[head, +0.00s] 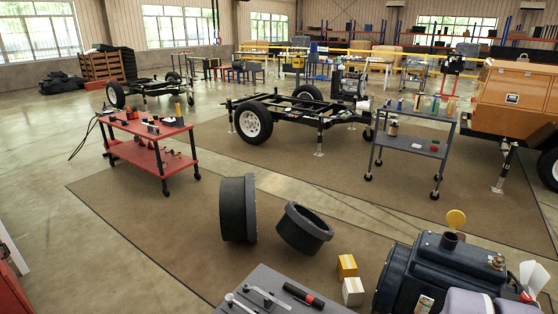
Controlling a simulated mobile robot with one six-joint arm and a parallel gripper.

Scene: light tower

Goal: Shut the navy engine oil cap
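The navy engine (440,272) stands at the bottom right, partly cut off by the frame. A short black neck (450,240) sticks up from its top. A round yellow cap (456,218) stands on edge above and behind this neck, tilted up, so the cap looks open. Whether a hinge joins them is too small to tell. A brass-coloured fitting (497,262) sits farther right on the engine. Pale grey rounded shapes at the bottom edge hide part of the engine's front. I cannot make out my gripper's fingertips in this view.
A grey worktop (262,290) with tools lies left of the engine. Yellow (347,266) and cream (353,291) blocks stand between them. Two black rings (237,208) (304,229) are behind. A red cart (150,150) and grey cart (412,144) stand farther off.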

